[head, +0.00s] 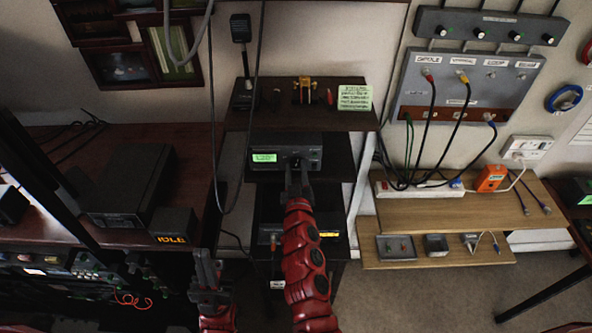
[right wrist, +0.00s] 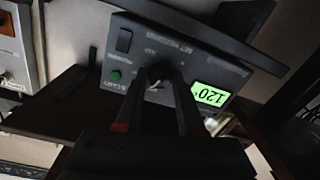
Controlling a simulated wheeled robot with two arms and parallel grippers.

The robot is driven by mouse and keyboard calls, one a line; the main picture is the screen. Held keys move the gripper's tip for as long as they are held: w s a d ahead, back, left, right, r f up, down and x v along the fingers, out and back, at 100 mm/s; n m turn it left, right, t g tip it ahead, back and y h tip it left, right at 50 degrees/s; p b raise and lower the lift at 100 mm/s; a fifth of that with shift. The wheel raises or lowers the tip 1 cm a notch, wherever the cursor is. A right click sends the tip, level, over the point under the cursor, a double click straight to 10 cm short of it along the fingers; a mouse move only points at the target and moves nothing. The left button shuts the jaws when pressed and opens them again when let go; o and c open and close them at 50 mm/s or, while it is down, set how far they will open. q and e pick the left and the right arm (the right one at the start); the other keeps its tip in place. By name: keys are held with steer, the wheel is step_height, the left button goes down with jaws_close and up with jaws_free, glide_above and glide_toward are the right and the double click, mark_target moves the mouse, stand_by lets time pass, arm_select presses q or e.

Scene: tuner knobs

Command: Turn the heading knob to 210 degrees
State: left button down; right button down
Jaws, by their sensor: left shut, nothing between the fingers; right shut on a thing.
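The heading controller, a dark box with a lit green display (head: 264,158), sits on the middle shelf in the head view. In the right wrist view its display (right wrist: 209,95) appears upside down and seems to read 120 degrees. The black heading knob (right wrist: 159,75) is beside the display on the front panel. My right gripper (head: 296,167) reaches up to the panel and is shut on the knob, one finger on each side; the fingers partly hide it. My left gripper (head: 206,262) is shut and empty, low at left, away from the box.
A green button (right wrist: 116,75) and a dark switch (right wrist: 124,40) are on the same panel. A cable (head: 216,150) hangs left of the box.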

steer(key=shift+f, duration=0.1)
steer(key=c, duration=0.5)
jaws_free()
steer(key=s+b, duration=0.1)
steer(key=s, duration=0.4)
steer(key=s+b, duration=0.1)
steer(key=s, duration=0.5)
steer(key=s+d+b, duration=0.1)
steer(key=s, duration=0.5)
steer(key=shift+s, duration=0.2)
steer(key=shift+a+b, duration=0.15)
steer(key=shift+b, duration=0.15)
